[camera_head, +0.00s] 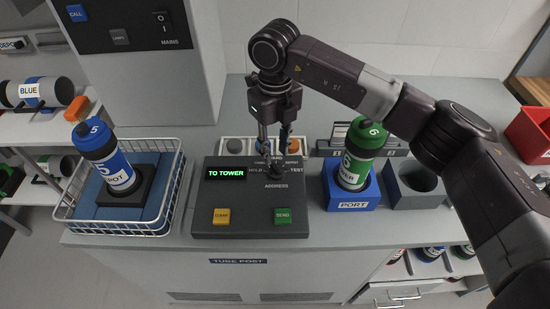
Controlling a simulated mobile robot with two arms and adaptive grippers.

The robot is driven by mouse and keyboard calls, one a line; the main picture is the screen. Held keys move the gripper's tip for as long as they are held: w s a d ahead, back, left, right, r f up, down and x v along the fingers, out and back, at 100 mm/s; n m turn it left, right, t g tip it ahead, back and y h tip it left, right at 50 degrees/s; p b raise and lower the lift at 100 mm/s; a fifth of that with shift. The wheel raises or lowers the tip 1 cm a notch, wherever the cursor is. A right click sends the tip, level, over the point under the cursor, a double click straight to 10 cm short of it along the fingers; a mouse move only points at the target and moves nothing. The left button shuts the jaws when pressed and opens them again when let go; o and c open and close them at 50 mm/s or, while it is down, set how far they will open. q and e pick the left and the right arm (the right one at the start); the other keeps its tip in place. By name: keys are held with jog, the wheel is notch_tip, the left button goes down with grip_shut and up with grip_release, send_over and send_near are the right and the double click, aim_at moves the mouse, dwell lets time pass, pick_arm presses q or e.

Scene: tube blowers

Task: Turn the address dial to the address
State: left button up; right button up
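The address dial (277,171) is a small dark knob on the grey control panel (243,192), above the word ADDRESS. Its surrounding labels include HOLD and TEST; others are partly covered. The green display (227,174) reads TO TOWER. My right gripper (274,150) points down at the dial, with its fingertips at or just above the knob. The fingers show a gap higher up, but whether they grip the knob is unclear. The dial's pointer cannot be made out. My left gripper is not in view.
A yellow button (221,216) and a green SEND button (283,216) are on the panel's front. A green-capped canister (358,158) stands in the blue PORT block (350,196), right of the panel. A blue canister (112,163) stands in a wire basket (72,205) at left.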

aim_at(275, 167)
notch_tip(275, 167, up, 7)
dwell(0.3)
jog(key=shift+s, duration=0.1)
dwell(0.4)
